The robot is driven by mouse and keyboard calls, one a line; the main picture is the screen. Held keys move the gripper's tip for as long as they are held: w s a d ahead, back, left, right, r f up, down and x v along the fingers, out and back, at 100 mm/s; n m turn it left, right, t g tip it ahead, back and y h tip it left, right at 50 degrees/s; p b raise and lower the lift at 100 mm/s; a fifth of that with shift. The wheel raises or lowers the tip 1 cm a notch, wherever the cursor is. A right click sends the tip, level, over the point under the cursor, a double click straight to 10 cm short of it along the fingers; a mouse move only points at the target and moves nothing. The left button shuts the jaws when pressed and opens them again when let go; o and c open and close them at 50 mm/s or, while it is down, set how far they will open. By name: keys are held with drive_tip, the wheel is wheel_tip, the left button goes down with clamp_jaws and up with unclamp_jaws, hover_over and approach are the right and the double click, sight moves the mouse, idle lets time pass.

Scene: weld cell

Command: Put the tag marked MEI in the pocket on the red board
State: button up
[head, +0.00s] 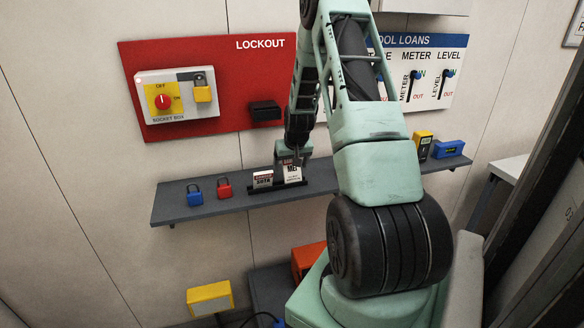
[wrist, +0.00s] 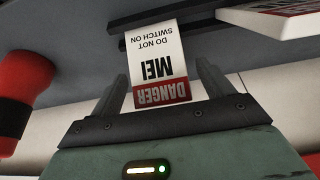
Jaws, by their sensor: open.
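The MEI tag (head: 292,174) is a white card with a red DANGER band, upright in a dark holder (head: 277,187) on the grey shelf. In the wrist view the MEI tag (wrist: 158,62) appears upside down, with its red end between my gripper's fingers. My gripper (head: 291,157) is at the tag in the head view; in the wrist view its fingers (wrist: 164,88) stand apart on either side, with gaps to the tag. The red LOCKOUT board (head: 220,70) is on the wall. A black pocket (head: 265,110) is on its lower right.
A second tag (head: 263,179) stands left of MEI. A blue padlock (head: 194,197) and a red padlock (head: 224,189) are further left on the shelf (head: 172,207). Yellow (head: 424,139) and blue (head: 447,149) devices are at right.

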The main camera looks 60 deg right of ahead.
drive_tip(key=shift+w+d+f, duration=0.15)
drive_tip(key=shift+f, duration=0.35)
drive_tip(key=c, duration=1.1)
drive_tip(key=shift+c, duration=0.2)
